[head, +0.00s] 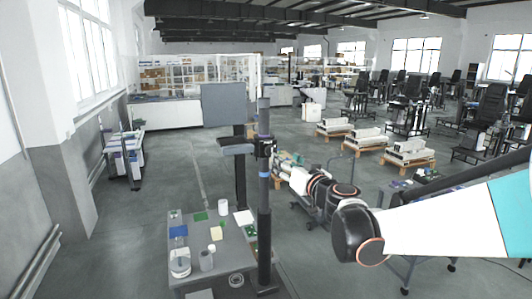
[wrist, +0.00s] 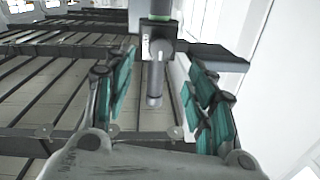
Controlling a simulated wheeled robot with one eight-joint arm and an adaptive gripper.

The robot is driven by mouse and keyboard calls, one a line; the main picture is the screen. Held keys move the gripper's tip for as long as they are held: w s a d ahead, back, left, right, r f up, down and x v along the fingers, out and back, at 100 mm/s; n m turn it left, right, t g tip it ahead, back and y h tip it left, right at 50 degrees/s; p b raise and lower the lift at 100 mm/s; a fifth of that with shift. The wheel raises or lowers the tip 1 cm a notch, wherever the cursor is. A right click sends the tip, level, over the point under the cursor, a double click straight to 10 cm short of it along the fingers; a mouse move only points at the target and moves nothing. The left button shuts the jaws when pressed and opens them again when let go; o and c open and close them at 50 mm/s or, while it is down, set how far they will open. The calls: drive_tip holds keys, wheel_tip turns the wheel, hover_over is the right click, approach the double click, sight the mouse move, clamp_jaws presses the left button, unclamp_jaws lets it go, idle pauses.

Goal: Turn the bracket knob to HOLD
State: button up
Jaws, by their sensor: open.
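A dark upright lift column (head: 264,215) stands at the bench, with a bracket (head: 266,147) clamped on it and a flat dark arm reaching left. In the wrist view the column (wrist: 160,8) has a green ring above the bracket (wrist: 143,50). A round grey knob (wrist: 158,48) faces me on the bracket, and a pale grey cylindrical part (wrist: 154,85) shows below it. My gripper (wrist: 160,105) is open, its teal-padded fingers apart on either side of these parts, with nothing held. In the head view my gripper (head: 288,163) is just right of the column. Knob markings are unreadable.
A grey bench (head: 215,262) at the column's foot holds small parts and cups. A grey panel (head: 223,105) stands behind the column. Several pallets with white units (head: 405,153) stand at right.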

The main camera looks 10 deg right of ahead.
sight(270, 151)
drive_tip(key=p+x, duration=0.1)
drive_tip(key=x, duration=0.7)
drive_tip(key=shift+w, duration=0.35)
drive_tip(key=shift+a, duration=0.1)
drive_tip(key=c, duration=1.1)
